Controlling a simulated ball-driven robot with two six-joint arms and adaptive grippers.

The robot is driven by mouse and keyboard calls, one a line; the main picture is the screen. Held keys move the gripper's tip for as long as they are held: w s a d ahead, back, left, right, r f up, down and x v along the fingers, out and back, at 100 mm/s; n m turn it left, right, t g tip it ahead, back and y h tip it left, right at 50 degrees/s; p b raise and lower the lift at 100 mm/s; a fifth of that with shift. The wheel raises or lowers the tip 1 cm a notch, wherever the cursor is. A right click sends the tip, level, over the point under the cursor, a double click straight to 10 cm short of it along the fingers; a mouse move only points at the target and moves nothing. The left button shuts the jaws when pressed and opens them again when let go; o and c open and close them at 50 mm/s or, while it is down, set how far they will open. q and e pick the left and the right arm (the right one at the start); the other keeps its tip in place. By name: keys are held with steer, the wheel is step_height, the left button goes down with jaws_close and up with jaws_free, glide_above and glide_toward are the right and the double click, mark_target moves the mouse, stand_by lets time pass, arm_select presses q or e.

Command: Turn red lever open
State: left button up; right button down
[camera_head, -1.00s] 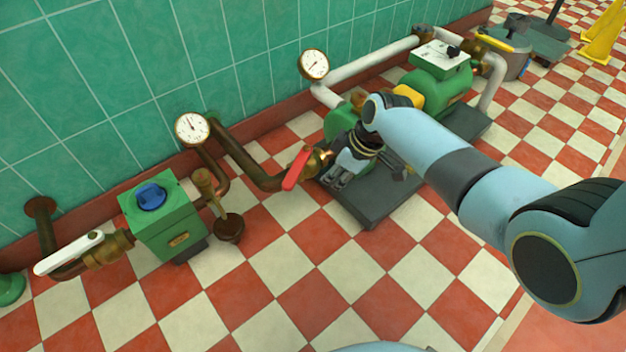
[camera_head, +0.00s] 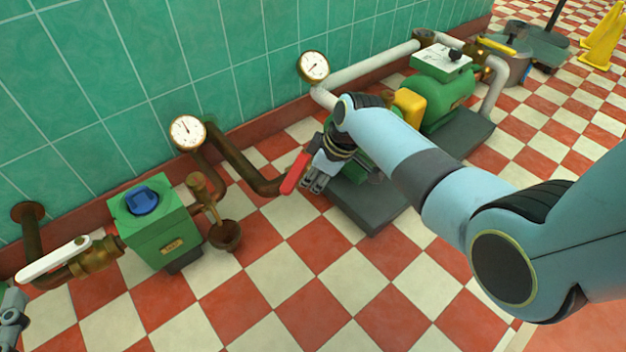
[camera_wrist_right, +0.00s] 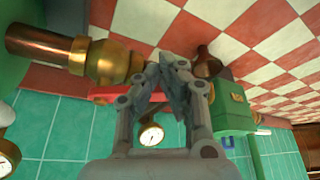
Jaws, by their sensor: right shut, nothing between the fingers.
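The red lever (camera_head: 294,173) slants down and left from the brass valve by the pump, in the head view. My right gripper (camera_head: 314,184) is shut and empty, just right of the lever. In the right wrist view the fingers of this gripper (camera_wrist_right: 170,72) meet in front of the red lever (camera_wrist_right: 106,92), hiding part of it; whether they touch cannot be told. The brass valve (camera_wrist_right: 112,62) shows left of the fingers. My left gripper (camera_head: 12,308) shows partly at the lower left edge; its jaws are unclear.
A green box with a blue knob (camera_head: 158,230) and a white lever (camera_head: 53,260) stand to the left. The brown pipe (camera_head: 240,160) and gauge (camera_head: 187,132) lie near the wall. A grey pump base (camera_head: 375,210) is below my right arm.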

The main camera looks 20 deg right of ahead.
mark_target(289, 180)
steer(key=shift+a, duration=0.1)
stand_by(0.4)
steer(key=a+m+p, duration=0.1)
steer(key=w+a+m+h+p, duration=0.1)
steer(key=m, duration=0.1)
steer(key=a+m+t+p, duration=0.1)
steer(key=shift+w+a+r, duration=0.15)
steer(key=shift+w+r, duration=0.05)
steer(key=shift+w, duration=0.05)
steer(key=shift+w+a+m, duration=0.1)
steer(key=shift+a+m, duration=0.05)
steer(key=shift+m, duration=0.25)
arm_select(q)
steer(key=s+a+f+n+g+y, duration=0.1)
steer(key=s+a+f+g, duration=0.1)
steer(key=s+f+g, duration=0.3)
steer(key=shift+s+a+f+g+p, duration=0.25)
steer(key=shift+s+f+g+p, duration=0.1)
steer(key=shift+f+g, duration=1.1)
arm_select(e)
steer(key=shift+w+a+f, duration=0.2)
steer(key=shift+w+a, duration=0.05)
steer(key=shift+a, duration=0.15)
arm_select(q)
steer(key=shift+w, duration=0.1)
